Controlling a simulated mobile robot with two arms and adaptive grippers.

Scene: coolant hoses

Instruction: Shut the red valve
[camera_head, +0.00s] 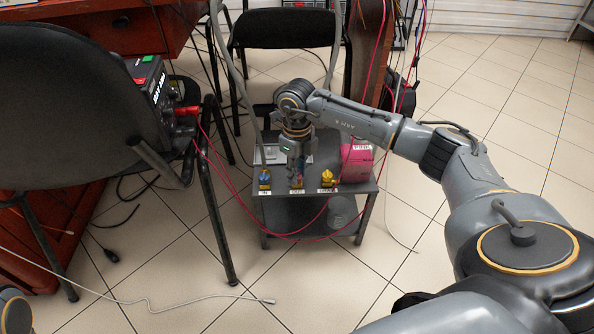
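A low dark metal table (366,187) carries a row of small valves with yellow bodies. The left valve (265,177) has a blue handle and the right valve (327,177) has a yellow one. The middle valve (297,183) is mostly hidden by my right gripper, and I cannot make out a red handle on it. My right gripper (295,172) points straight down at the middle valve. I cannot tell whether its fingers touch the valve or how far apart they are. My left gripper is out of view.
Red hoses (250,212) loop in front of the table. A black chair (70,110) fills the left side; another chair (285,30) stands behind. Cables lie on the tiles. The right floor is open.

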